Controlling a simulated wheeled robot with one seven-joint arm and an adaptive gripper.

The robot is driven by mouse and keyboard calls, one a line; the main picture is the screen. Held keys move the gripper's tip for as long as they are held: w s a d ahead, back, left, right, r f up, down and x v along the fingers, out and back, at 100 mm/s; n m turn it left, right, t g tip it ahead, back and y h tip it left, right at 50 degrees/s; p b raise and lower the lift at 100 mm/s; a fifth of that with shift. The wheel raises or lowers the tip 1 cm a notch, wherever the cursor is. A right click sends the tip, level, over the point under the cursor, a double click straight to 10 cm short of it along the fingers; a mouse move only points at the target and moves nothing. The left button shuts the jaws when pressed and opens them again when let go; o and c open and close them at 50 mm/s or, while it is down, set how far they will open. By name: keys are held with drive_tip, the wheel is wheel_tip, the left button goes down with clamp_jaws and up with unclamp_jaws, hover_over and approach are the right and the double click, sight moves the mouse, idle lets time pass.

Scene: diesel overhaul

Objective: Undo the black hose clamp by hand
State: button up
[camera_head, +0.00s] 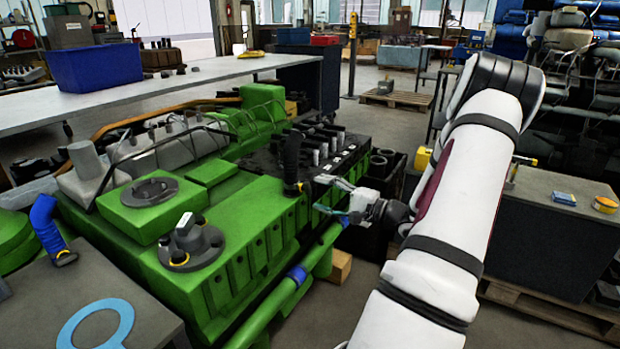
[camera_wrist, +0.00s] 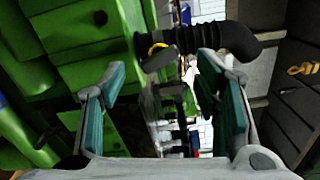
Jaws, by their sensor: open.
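A black ribbed hose (camera_head: 291,158) stands upright on the side of the green engine (camera_head: 238,235). A yellow clamp (camera_head: 294,189) sits around its lower end. In the wrist view the hose (camera_wrist: 190,38) runs across the top with a bend at its right end, and the yellow clamp (camera_wrist: 157,48) is at its left end. My gripper (camera_head: 325,195) is open and empty, just right of the clamp and apart from it. In the wrist view its teal-padded fingers (camera_wrist: 162,85) are spread, with the clamp beyond the gap between them. The right fingertip partly overlaps the hose.
A blue hose (camera_head: 45,222) with a yellow clamp is at the left. A blue ring (camera_head: 98,322) lies on the grey table in front. Several upright parts stand on the engine's dark top behind the black hose.

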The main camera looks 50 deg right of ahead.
sight(310, 190)
drive_tip(key=m+p, duration=0.5)
drive_tip(key=shift+r, duration=0.25)
drive_tip(key=m+p, duration=0.4)
drive_tip(key=m, duration=0.3)
drive_tip(key=shift+s+f+p, duration=0.1)
drive_tip(key=shift+p, duration=0.25)
drive_tip(key=w, duration=0.2)
drive_tip(key=w+b, duration=0.1)
drive_tip(key=w, duration=0.1)
drive_tip(key=shift+a+f+b, duration=0.15)
drive_tip(key=shift+f+b, duration=0.05)
drive_tip(key=shift+b, duration=0.1)
drive_tip(key=shift+w, duration=0.6)
drive_tip(key=shift+r, duration=0.1)
clamp_jaws()
